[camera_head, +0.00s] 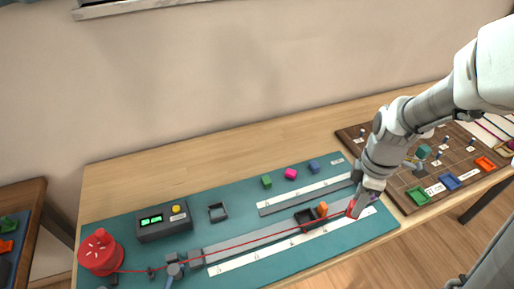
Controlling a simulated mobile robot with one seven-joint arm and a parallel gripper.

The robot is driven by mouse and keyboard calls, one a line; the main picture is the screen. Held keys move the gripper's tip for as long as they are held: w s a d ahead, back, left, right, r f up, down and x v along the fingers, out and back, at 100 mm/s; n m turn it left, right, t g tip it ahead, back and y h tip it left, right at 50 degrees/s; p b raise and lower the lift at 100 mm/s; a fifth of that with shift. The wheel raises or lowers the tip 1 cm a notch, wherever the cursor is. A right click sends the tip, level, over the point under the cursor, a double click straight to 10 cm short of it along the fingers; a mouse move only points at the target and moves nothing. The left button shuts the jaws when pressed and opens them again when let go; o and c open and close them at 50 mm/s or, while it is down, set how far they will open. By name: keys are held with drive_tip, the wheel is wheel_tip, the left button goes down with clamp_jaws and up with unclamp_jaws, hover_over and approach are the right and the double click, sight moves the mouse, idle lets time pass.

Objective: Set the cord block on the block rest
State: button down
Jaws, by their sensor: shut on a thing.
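The cord block (352,208) is small and red, at the right part of the teal mat. My gripper (358,203) is shut on it from above and hides part of it. A thin red cord (250,240) runs taut from the block back to the red spool (100,252) at the left. A dark open holder (304,217) on the grey rail, just left of my gripper, may be the block rest; an orange piece (322,209) is at its right end. A second dark square frame (218,212) lies farther left, so I cannot tell which is the rest.
A grey box with green displays and a yellow button (163,223) stands at the back left. A brown board (405,198) with pegs and coloured trays is at the right.

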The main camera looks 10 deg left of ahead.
drive_tip(key=w+f+m, duration=0.2)
drive_tip(key=m, duration=0.3)
drive_tip(key=w+f+m, duration=0.2)
drive_tip(key=w+m, duration=0.1)
drive_tip(key=m, duration=0.3)
drive_tip(key=w+f+m, duration=0.2)
drive_tip(key=w+m, duration=0.1)
drive_tip(key=m, duration=0.2)
drive_tip(key=shift+d+f, duration=0.15)
drive_tip(key=shift+d, duration=0.1)
drive_tip(key=shift+f+m, duration=0.1)
drive_tip(key=shift+m, duration=0.3)
drive_tip(key=shift+s, duration=0.15)
